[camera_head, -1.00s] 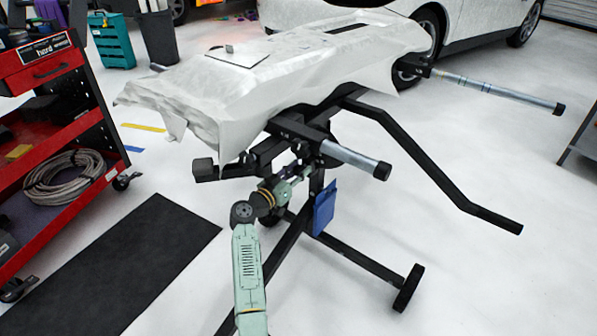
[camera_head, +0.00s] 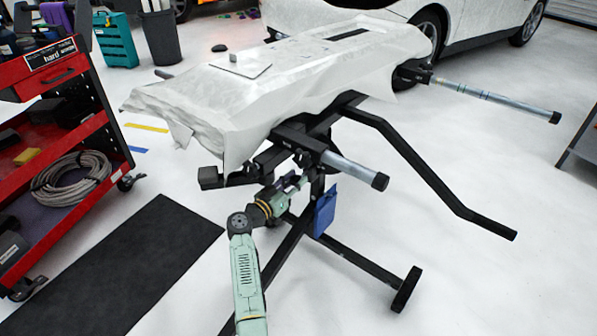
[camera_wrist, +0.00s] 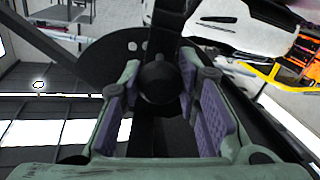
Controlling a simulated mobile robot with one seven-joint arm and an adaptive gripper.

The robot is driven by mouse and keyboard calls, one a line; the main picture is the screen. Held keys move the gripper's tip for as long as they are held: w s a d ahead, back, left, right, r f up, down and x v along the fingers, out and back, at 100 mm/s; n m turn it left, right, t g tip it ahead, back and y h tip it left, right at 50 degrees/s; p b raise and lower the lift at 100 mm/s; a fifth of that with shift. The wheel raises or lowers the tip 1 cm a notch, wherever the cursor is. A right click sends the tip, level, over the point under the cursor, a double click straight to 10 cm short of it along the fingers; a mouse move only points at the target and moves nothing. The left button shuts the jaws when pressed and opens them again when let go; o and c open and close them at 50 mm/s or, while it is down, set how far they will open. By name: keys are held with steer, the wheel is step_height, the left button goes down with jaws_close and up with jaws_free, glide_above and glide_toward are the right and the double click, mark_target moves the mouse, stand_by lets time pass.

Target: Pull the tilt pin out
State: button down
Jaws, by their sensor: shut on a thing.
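The tilt pin's round black knob (camera_wrist: 157,82) shows in the wrist view between the purple pads of my gripper (camera_wrist: 160,88). The gripper is shut on the knob. A dark plate with holes (camera_wrist: 118,52) and a dark bar lie just beyond it. The pin's shaft is hidden, so I cannot tell how far it sits in its hole. In the head view my gripper (camera_head: 297,184) is under the black stand (camera_head: 345,118), near its tilt joint, and the pin is too small to make out.
A white-wrapped panel (camera_head: 205,95) lies on the stand. A red tool cart (camera_head: 50,68) stands at left by a black mat (camera_head: 120,270). Floor at front right is clear.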

steer(key=shift+s+a+f, duration=0.1)
steer(key=shift+s, duration=0.05)
steer(key=c, duration=1.2)
jaws_free()
